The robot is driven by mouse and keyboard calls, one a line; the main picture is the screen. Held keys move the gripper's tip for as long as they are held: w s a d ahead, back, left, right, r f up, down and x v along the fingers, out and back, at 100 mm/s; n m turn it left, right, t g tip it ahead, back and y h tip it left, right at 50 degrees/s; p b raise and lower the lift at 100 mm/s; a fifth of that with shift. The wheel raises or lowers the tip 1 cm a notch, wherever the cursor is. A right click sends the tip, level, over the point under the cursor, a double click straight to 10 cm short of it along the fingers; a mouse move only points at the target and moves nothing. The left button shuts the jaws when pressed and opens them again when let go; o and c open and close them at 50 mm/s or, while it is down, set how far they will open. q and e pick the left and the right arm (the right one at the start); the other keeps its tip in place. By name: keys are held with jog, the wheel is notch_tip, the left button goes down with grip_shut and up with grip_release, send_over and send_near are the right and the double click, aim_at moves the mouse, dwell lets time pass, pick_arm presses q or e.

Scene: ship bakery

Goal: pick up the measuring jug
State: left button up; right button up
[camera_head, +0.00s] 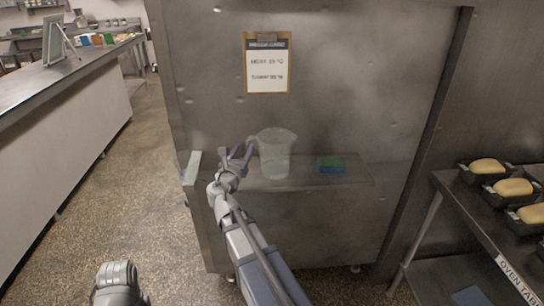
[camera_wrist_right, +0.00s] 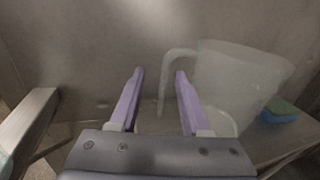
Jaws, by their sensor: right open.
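The measuring jug (camera_head: 277,158) is translucent and stands upright on a steel ledge (camera_head: 310,180), its handle towards the left. In the right wrist view the jug (camera_wrist_right: 240,85) fills the right side, and its handle shows in the gap between my fingertips, closer to the right finger. My right gripper (camera_head: 238,153) is open, with purple fingers, just left of the jug at handle height. In the wrist view the gripper (camera_wrist_right: 159,72) holds nothing. I cannot tell if a finger touches the handle.
A green and blue sponge (camera_head: 331,164) lies right of the jug. A clipboard (camera_head: 267,63) hangs on the steel wall behind. A pale upright piece (camera_head: 192,167) stands at the ledge's left end. Loaf tins (camera_head: 487,171) sit on a rack at the right. A long counter (camera_head: 60,75) runs along the left.

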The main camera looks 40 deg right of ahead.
jog(key=shift+x, duration=3)
jog(key=shift+s+d+f, duration=0.15)
jog(key=shift+s+f, duration=0.05)
jog(key=shift+s, duration=0.05)
grip_shut()
